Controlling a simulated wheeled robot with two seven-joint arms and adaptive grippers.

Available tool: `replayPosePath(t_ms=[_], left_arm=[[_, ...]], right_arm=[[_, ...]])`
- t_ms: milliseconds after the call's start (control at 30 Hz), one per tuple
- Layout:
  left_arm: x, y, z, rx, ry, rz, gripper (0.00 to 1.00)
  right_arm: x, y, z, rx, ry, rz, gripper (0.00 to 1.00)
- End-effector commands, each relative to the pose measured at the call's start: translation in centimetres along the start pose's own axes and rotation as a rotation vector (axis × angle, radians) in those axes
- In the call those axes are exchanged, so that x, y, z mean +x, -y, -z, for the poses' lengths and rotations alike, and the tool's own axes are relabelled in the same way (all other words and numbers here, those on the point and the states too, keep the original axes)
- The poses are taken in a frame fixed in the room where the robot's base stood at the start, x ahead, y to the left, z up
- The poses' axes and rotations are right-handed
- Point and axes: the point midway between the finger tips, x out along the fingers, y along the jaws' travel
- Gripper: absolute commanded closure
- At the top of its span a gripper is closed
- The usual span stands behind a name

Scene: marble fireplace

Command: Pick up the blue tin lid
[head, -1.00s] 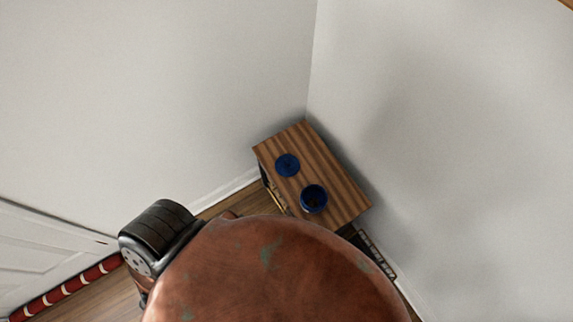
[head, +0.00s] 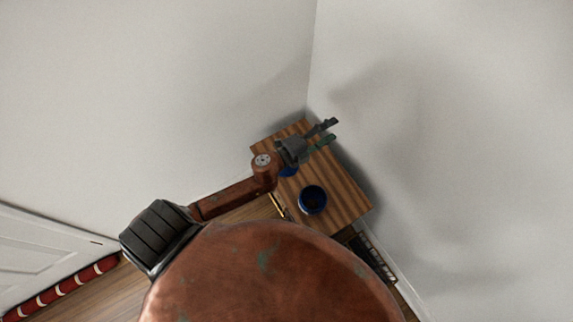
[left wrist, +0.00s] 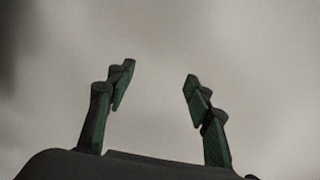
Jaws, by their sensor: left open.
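The blue tin lid (head: 288,172) lies flat on the striped wooden cabinet top (head: 340,201), mostly hidden behind my left gripper and wrist in the head view. The round blue tin (head: 312,200), open at the top, stands on the same surface, nearer the front right. My left gripper (head: 330,133) is over the back part of the cabinet, fingers spread and pointing right towards the wall. In the left wrist view the open fingers (left wrist: 157,90) have nothing between them, only plain wall beyond. My right gripper is not in view.
White walls (head: 430,130) meet in the corner right behind the cabinet, close to my left fingertips. A white door (head: 45,245) with a red striped roll (head: 65,288) at its foot is at the lower left. A dark vent (head: 373,258) lies by the right wall.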

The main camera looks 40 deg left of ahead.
Motion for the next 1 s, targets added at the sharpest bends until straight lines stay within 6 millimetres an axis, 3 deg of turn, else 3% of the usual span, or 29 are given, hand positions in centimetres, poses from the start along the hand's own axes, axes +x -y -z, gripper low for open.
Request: replayPosePath(t_ms=[33,133,200,267,367,433,500,600,700,800,1000], left_arm=[[1.3,0.8,4.0,0.169,-0.160,0.012,0.53],[1.4,-0.8,11.2,0.495,-0.470,-0.010,0.53],[0.3,-3.9,13.9,0.725,-0.675,-0.065,0.53],[-1.1,-7.4,14.3,0.919,-0.838,-0.143,0.53],[-3.9,-13.0,10.9,1.214,-1.072,-0.332,0.53],[-5.7,-15.6,6.4,1.384,-1.193,-0.496,0.53],[-7.3,-16.8,1.2,1.515,-1.278,-0.666,0.53],[-9.2,-16.9,-5.2,1.636,-1.350,-0.882,0.53],[-10.4,-16.1,-9.2,1.694,-1.379,-1.027,0.53],[-11.0,-16.0,-11.1,1.714,-1.390,-1.097,0.53],[-11.0,-18.0,-11.9,1.715,-1.395,-1.111,0.53]], right_arm=[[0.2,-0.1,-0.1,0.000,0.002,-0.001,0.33],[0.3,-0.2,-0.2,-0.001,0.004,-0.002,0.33],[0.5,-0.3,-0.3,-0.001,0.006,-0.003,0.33],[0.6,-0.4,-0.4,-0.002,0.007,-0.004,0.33],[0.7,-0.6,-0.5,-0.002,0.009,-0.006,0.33],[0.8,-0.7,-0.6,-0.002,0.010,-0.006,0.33],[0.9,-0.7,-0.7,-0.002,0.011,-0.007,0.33],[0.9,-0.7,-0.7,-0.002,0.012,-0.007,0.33],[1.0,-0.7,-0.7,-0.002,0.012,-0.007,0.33],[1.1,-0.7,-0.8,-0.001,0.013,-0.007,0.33],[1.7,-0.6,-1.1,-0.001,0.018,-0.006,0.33]])
